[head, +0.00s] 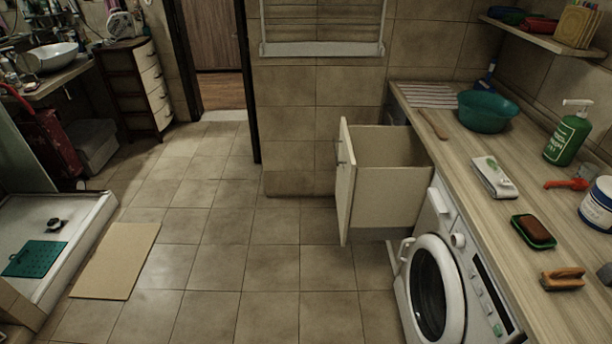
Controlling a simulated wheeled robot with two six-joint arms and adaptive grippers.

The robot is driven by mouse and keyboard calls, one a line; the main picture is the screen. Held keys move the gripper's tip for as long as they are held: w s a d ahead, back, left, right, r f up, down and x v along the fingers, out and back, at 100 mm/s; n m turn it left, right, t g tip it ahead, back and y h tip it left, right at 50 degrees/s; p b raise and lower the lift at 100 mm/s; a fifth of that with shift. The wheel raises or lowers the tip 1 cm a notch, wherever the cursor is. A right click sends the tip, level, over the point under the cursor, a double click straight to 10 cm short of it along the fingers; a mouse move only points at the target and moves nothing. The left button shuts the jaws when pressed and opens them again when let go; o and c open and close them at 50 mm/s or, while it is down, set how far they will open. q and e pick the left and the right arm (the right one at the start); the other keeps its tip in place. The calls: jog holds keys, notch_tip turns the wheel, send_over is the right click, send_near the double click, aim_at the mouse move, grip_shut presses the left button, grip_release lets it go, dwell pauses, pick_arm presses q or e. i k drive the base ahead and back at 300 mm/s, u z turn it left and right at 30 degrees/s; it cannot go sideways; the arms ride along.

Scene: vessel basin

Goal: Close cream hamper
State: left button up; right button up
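The cream hamper (392,186) is a deep pull-out bin under the counter, beyond the washing machine. It stands pulled out to the left, its open top showing an inside that looks empty as far as I can see. Its flat front panel (345,190) faces left and carries a small handle (341,162). Neither my left nor my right gripper shows in the head view.
A washing machine (437,290) with a round door stands at the right, nearer than the hamper. The counter (455,140) above holds a teal basin (487,111), a green bottle (568,135) and brushes. The tiled floor left of the hamper is clear. A beige mat (116,260) lies farther left.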

aim_at(384, 174)
jog(key=u, duration=0.3)
jog(key=i, duration=1.2)
jog(key=z, duration=0.75)
jog(key=k, duration=0.45)
jog(key=u, duration=0.7)
jog(key=i, duration=0.65)
jog(key=z, duration=0.5)
jog(key=i, duration=0.6)
jog(key=z, duration=0.7)
